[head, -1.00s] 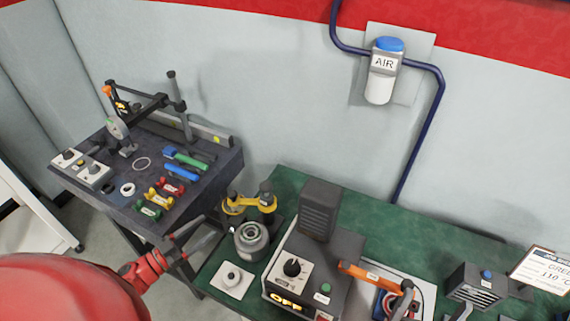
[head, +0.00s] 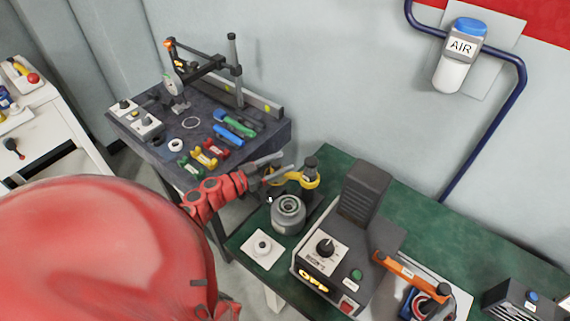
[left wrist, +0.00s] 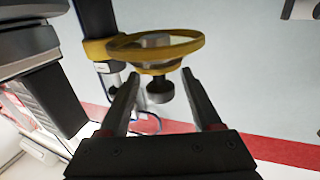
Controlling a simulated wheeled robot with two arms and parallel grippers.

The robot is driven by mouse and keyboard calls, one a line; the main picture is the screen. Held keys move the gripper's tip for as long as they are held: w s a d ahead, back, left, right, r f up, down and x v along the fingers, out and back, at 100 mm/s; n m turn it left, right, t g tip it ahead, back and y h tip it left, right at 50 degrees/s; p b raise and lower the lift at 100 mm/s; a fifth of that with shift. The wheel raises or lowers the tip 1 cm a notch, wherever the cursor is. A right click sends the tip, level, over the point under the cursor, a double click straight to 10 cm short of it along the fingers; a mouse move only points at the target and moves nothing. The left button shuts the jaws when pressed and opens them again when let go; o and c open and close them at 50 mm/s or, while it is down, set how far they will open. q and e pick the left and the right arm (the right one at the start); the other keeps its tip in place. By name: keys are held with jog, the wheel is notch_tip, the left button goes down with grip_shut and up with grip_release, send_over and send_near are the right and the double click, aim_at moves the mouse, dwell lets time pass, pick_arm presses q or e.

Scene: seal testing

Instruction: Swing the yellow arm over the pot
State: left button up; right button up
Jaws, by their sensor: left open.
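The yellow arm (head: 300,178) sits on a dark post behind the pot, with its ring end to the left, close to my left gripper. In the left wrist view the yellow arm (left wrist: 98,50) ends in a yellow ring with a dark knob hanging under it. The grey round pot (head: 288,214) stands on the green bench in front of the yellow arm. My left gripper (head: 272,169) is open; in the left wrist view its two fingers (left wrist: 157,90) stand on either side of the hanging knob, and contact cannot be told. My right gripper is not in view.
A dark table (head: 150,165) with tools is behind left. The green bench (head: 440,235) is clear at the back.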

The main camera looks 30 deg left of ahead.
pick_arm(q)
jog(key=shift+x, duration=1)
jog(key=shift+c, duration=0.2)
grip_shut()
dwell(0.6)
